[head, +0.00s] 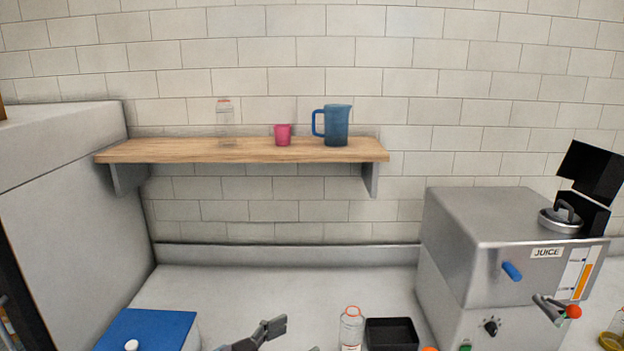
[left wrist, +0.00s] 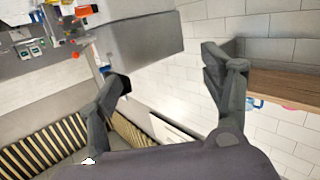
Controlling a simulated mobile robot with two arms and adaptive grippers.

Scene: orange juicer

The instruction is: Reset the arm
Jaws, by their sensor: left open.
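My left gripper (head: 293,338) shows at the bottom of the head view, only partly in frame. In the left wrist view the same gripper (left wrist: 168,68) has its two fingers spread wide with nothing between them. It is in front of the counter, left of the clear bottle (head: 351,329) and apart from it. My right gripper is in neither view. The juicer (head: 470,272) is a steel box marked JUICE at the right, with a grey-handled lid (head: 561,219) on top.
A wooden shelf (head: 190,152) on the wall holds a clear bottle (head: 225,122), a pink cup (head: 283,135) and a blue jug (head: 337,127). A black tray (head: 391,332) sits beside the juicer. A blue-topped box (head: 150,325) stands front left. The counter's back (head: 280,285) is clear.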

